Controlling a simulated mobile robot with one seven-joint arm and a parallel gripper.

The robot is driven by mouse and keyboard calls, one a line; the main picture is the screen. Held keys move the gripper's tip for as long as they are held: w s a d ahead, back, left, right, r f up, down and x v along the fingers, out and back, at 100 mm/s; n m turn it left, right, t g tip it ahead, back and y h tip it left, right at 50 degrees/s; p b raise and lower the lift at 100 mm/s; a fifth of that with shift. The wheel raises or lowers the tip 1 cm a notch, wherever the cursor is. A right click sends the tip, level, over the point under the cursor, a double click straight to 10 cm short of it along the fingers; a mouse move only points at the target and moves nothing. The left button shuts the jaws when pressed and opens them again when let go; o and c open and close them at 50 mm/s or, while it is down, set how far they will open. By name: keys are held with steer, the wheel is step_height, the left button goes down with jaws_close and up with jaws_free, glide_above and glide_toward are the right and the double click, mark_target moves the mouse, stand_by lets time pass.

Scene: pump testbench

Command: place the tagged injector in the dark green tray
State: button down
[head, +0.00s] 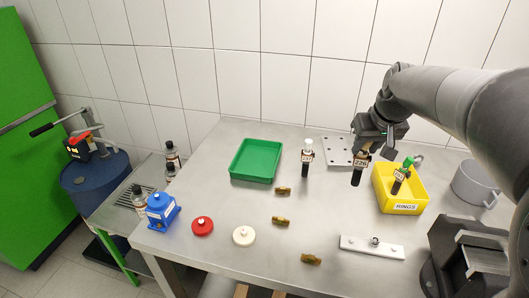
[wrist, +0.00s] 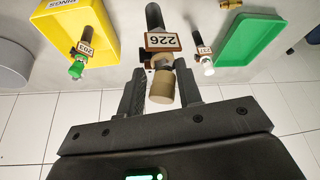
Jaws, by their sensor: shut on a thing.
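My gripper (head: 363,150) is shut on a dark injector (head: 357,175) with a tan top and a tag reading 226. It hangs roughly upright left of the yellow bin; its clearance above the table is hard to tell. The wrist view shows its tan top (wrist: 161,88) between my fingers and the tag facing the camera. The green tray (head: 233,172) lies empty at the back left of the table, well left of my gripper; part of it shows in the wrist view (wrist: 228,62). A white-topped tagged injector (head: 305,167) stands upright between tray and gripper.
A yellow bin (head: 408,208) marked RINGS holds a green-topped injector (head: 398,184) tagged 203, leaning. A perforated plate (head: 338,148) lies behind. Several brass fittings, a red disc (head: 203,227), a cream disc (head: 243,236) and a white bar (head: 371,247) lie in front. A grey pot (head: 473,184) stands right.

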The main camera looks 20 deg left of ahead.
steer(key=w+a, duration=0.5)
steer(key=a, duration=0.5)
steer(key=w+a, duration=0.5)
steer(key=a, duration=0.5)
steer(key=a+f, duration=1.1)
steer(key=a, duration=0.1)
steer(key=shift+a+f, duration=0.15)
steer(key=shift+f, duration=0.1)
steer(key=shift+s+f, duration=0.1)
steer(key=c, duration=1)
jaws_free()
steer(key=shift+f, duration=0.1)
steer(key=shift+c, duration=0.2)
